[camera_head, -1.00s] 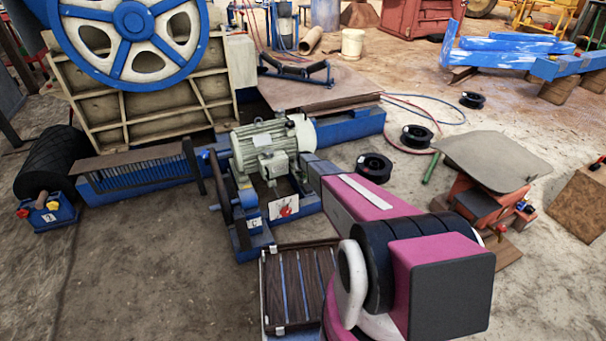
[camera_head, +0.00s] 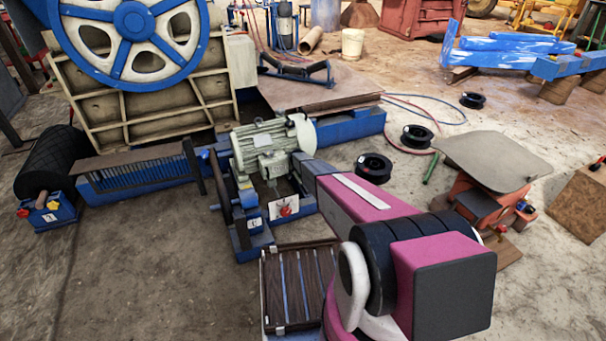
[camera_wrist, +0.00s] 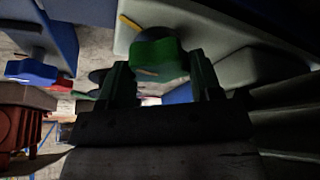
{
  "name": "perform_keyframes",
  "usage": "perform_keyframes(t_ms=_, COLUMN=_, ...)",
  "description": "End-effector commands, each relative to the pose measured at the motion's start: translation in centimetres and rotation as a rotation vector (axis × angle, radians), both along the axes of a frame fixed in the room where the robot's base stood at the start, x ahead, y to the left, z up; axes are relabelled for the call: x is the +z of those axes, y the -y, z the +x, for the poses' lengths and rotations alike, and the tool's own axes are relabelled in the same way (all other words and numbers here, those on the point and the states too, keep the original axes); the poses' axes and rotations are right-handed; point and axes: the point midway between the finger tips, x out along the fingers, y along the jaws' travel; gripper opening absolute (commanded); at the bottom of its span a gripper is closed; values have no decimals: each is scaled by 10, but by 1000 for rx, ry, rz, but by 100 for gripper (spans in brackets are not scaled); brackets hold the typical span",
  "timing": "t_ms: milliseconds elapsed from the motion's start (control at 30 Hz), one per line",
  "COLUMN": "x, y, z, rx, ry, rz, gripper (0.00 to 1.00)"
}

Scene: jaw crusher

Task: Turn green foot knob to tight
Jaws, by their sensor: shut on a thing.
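The green foot knob (camera_wrist: 158,55) shows in the wrist view, just above the middle, beside a pale machine foot with a small yellow piece (camera_wrist: 130,22) on it. My gripper (camera_wrist: 163,75) has its two dark green fingers on either side of the knob and is shut on it. The knob's underside and the finger contacts are in shadow. In the head view, my pink arm reaches to the grey-green motor (camera_head: 265,150) on the blue frame, and the motor and arm hide the knob and my gripper there.
A red and a blue knob (camera_wrist: 35,72) sit at the left of the wrist view. In the head view, a blue lever stand (camera_head: 245,215) is left of my arm, a slatted case (camera_head: 298,285) is below it, and black spools (camera_head: 374,167) lie to the right.

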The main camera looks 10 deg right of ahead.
Motion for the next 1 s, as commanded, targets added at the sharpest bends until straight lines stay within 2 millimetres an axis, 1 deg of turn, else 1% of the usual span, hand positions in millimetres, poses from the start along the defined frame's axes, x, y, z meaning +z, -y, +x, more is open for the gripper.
perform_keyframes(t_ms=500, x=0, y=-1, z=-2, rx=-22, ry=-2, rz=2, gripper=35)
perform_keyframes(t_ms=533, x=0, y=-1, z=-2, rx=-21, ry=-2, rz=2, gripper=65)
perform_keyframes(t_ms=600, x=0, y=0, z=-1, rx=-21, ry=-2, rz=2, gripper=84)
perform_keyframes(t_ms=1000, x=0, y=0, z=-1, rx=6, ry=0, rz=1, gripper=84)
